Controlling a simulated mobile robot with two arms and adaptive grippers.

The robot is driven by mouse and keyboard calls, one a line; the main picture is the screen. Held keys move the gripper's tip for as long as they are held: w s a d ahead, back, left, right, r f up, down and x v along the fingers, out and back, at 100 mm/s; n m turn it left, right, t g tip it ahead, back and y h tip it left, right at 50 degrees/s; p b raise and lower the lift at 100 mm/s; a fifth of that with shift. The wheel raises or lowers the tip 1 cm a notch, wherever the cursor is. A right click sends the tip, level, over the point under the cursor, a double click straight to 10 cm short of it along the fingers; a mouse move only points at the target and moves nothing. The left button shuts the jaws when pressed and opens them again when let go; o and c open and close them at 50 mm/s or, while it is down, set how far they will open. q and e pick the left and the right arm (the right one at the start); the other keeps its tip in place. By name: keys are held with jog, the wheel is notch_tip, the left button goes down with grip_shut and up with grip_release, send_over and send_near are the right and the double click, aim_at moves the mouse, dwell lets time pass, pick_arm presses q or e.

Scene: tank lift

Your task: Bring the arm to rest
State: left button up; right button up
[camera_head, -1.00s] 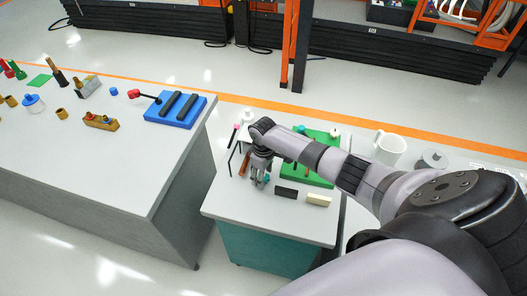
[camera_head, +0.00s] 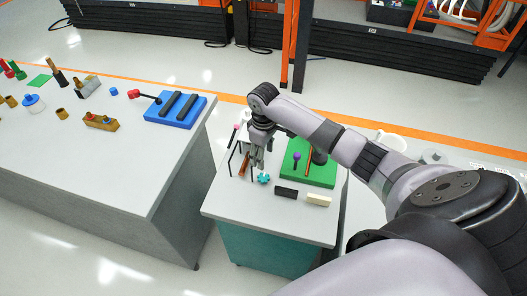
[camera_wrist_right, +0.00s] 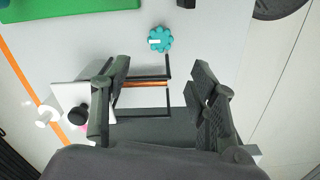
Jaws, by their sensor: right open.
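My right arm reaches in from the right in the head view, over the small table (camera_head: 235,205). Its right gripper (camera_head: 257,163) points down, open, above the table. In the right wrist view the two fingers of the gripper (camera_wrist_right: 163,72) stand wide apart with nothing held between them. A teal scalloped knob (camera_head: 263,178) lies on the table beside the gripper. It also shows in the wrist view (camera_wrist_right: 160,39), beyond the fingertips and apart from them. My left gripper is not in view.
A green board (camera_head: 318,178) with a purple-topped peg (camera_head: 297,157) is right of the gripper. A black block (camera_head: 286,192) and a cream block (camera_head: 318,200) lie in front. A dark frame with an orange rod (camera_wrist_right: 145,84) is below the fingers. A larger grey table (camera_head: 110,170) stands left.

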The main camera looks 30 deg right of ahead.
jog(key=s+a+f+n+t+y, duration=0.1)
jog(key=s+a+f, duration=0.4)
jog(key=s+a, duration=0.75)
jog(key=s+r+m+t, duration=0.1)
jog(key=s+r+m, duration=0.15)
jog(key=s, duration=0.45)
jog(key=s+r+m+t, duration=0.2)
jog(key=s+r, duration=0.2)
jog(key=s, duration=0.2)
notch_tip(320, 180, down, 33)
jog(key=s+g+b, duration=0.2)
jog(key=s+b, duration=0.1)
jog(key=b, duration=0.3)
jog(key=s+d+f+b, duration=0.1)
jog(key=s+f+b, duration=0.1)
jog(key=s+f, duration=0.6)
jog(key=s+d+f+g+h+b, duration=0.1)
jog(key=s+d+f+b, duration=0.1)
jog(key=s+f, duration=0.5)
notch_tip(320, 180, down, 4)
jog(key=shift+s+d+f+n, duration=0.1)
jog(key=shift+s+d+n, duration=0.15)
jog(key=shift+s+n, duration=0.15)
